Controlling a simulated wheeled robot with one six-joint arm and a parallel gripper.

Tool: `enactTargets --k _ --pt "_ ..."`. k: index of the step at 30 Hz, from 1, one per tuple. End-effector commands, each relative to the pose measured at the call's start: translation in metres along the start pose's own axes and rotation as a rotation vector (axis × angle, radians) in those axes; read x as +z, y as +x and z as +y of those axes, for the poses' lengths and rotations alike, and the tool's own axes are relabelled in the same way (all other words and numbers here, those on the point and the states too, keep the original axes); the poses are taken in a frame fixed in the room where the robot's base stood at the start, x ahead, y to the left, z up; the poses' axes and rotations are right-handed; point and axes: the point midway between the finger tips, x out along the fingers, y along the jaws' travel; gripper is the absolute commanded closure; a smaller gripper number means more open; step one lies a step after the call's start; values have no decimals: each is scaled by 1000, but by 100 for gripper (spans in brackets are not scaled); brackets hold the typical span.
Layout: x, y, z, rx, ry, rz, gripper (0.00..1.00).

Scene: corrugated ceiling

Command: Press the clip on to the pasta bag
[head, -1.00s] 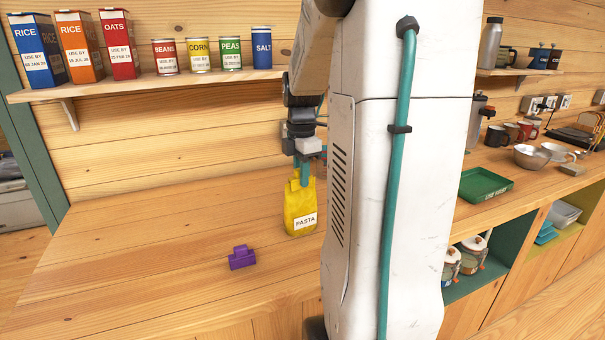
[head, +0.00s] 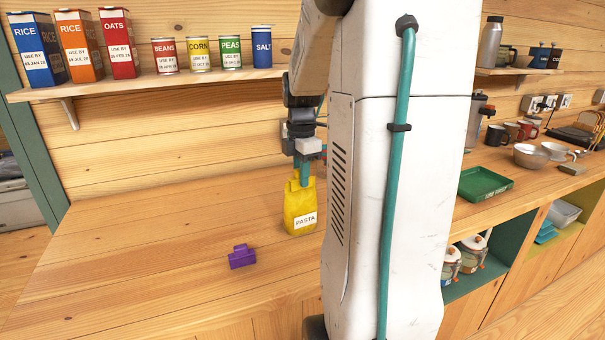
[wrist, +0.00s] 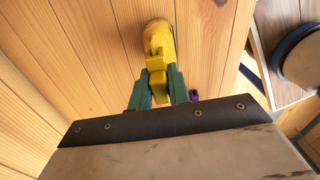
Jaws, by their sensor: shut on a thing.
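The yellow pasta bag (head: 299,208) stands upright on the wooden counter, its white PASTA label facing the front. My gripper (head: 303,178) points down at the bag's top, with its green fingers shut on the upper part of the bag. In the wrist view the green fingers (wrist: 159,88) sit on both sides of the yellow bag top (wrist: 156,64). The purple clip (head: 241,257) lies on the counter to the left and front of the bag, apart from it. A small purple piece of it shows beside the right finger in the wrist view (wrist: 194,95).
A wall shelf (head: 150,87) with boxes and cans runs above the counter (head: 150,250). A green tray (head: 486,184), bowls and mugs stand to the right, beyond my arm. The counter left of the clip is clear.

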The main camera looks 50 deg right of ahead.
Motion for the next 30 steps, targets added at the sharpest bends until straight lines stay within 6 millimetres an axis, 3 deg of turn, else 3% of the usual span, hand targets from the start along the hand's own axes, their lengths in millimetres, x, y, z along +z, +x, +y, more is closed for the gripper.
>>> enactTargets --k 6,7,9,16,18,30 --pt "0 1 0 0 0 0 100" --pt "0 1 0 0 0 0 79" --pt "0 1 0 -1 0 0 60" --pt "0 1 0 0 0 0 54" --pt "0 1 0 0 0 0 34" --pt "0 -4 0 2 0 -1 34"
